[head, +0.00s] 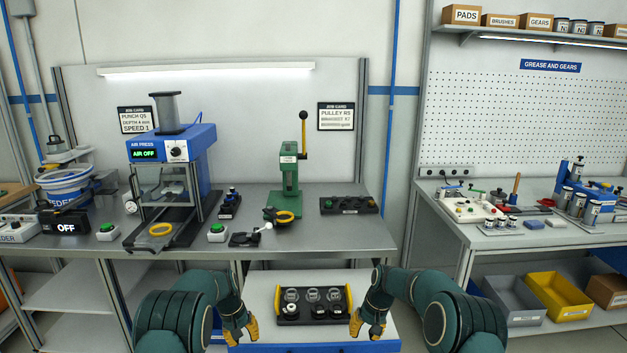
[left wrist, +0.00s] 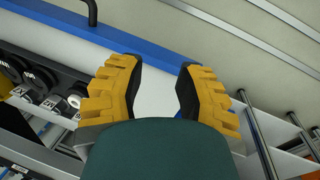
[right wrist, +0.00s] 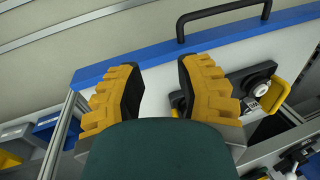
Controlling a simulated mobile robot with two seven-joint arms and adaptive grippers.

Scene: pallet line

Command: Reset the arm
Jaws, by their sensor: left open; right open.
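My left gripper (head: 240,329) hangs low in front of the cart, at the left of the black tray in the head view. Its yellow fingers stand apart with nothing between them in the left wrist view (left wrist: 158,90). My right gripper (head: 368,327) hangs at the right of the tray, fingers pointing down. In the right wrist view (right wrist: 161,90) its fingers are also apart and empty. Both arms are bent, roughly mirrored, and touch nothing that I can see.
A white-topped cart (head: 262,290) with a blue front edge carries a black tray (head: 314,319) with yellow handles and several small parts. Behind it stands the workbench (head: 340,241) with a blue air press (head: 200,140) and a green hand press (head: 290,178). A second bench (head: 545,238) stands at right.

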